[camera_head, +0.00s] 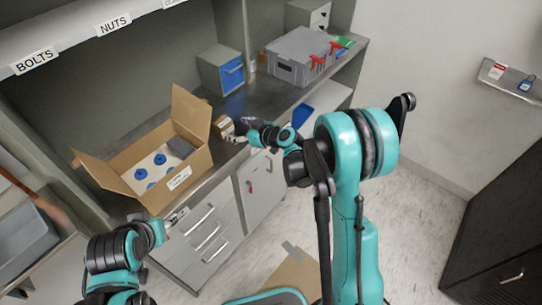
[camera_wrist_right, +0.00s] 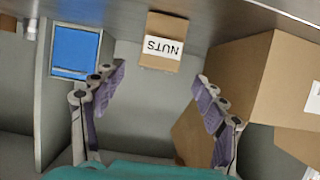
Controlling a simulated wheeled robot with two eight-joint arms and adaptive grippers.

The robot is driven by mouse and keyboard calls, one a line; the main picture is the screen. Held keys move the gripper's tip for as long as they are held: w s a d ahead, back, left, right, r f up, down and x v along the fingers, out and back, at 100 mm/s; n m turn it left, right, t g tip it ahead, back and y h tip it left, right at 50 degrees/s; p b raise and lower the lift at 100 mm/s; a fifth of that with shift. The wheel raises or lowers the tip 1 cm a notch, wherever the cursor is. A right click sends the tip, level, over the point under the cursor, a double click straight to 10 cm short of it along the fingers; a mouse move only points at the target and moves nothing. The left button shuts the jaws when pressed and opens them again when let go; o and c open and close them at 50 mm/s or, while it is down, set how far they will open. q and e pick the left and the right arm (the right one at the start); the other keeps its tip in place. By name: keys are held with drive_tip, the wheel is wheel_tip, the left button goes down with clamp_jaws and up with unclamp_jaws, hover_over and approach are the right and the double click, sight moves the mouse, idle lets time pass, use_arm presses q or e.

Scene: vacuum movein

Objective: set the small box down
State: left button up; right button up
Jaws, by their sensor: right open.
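The small box (camera_head: 222,126) is a brown carton on the worktop, just right of the large open carton in the head view. In the right wrist view the small box (camera_wrist_right: 160,58) shows a white NUTS label and stands just beyond the fingertips, with a gap on both sides. My right gripper (camera_head: 241,130) is beside the small box in the head view. In its wrist view the right gripper (camera_wrist_right: 158,84) is open, with nothing between its fingers. My left gripper (camera_head: 172,221) is low by the drawer fronts; its fingers are too small to read.
The large open carton (camera_head: 196,160) holds blue-topped items. A bin with a blue front (camera_head: 232,76) and a grey crate (camera_head: 287,70) with red clamps stand farther along the worktop (camera_head: 262,96). Bare worktop lies between. A labelled shelf (camera_head: 80,42) hangs above.

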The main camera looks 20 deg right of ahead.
drive_tip(key=s+d+r+m+g+h, duration=0.15)
drive_tip(key=s+r, duration=0.25)
drive_tip(key=s, duration=0.4)
drive_tip(key=s+d+r+m+g+h, duration=0.1)
drive_tip(key=s+d+r+m+h, duration=0.1)
drive_tip(key=s+r, duration=0.35)
drive_tip(key=s+d+f+m+h, duration=0.1)
drive_tip(key=s+d, duration=0.1)
drive_tip(key=s, duration=0.4)
drive_tip(key=s+d+f+m+g+h, duration=0.1)
drive_tip(key=s+d+h, duration=0.1)
drive_tip(key=s, duration=0.5)
drive_tip(key=s+d+m+h, duration=0.1)
drive_tip(key=s+d, duration=0.2)
drive_tip(key=s, duration=0.3)
drive_tip(key=shift+s+d+f+m, duration=0.25)
drive_tip(key=shift+d+f+m, duration=0.1)
drive_tip(key=shift+d+f, duration=0.05)
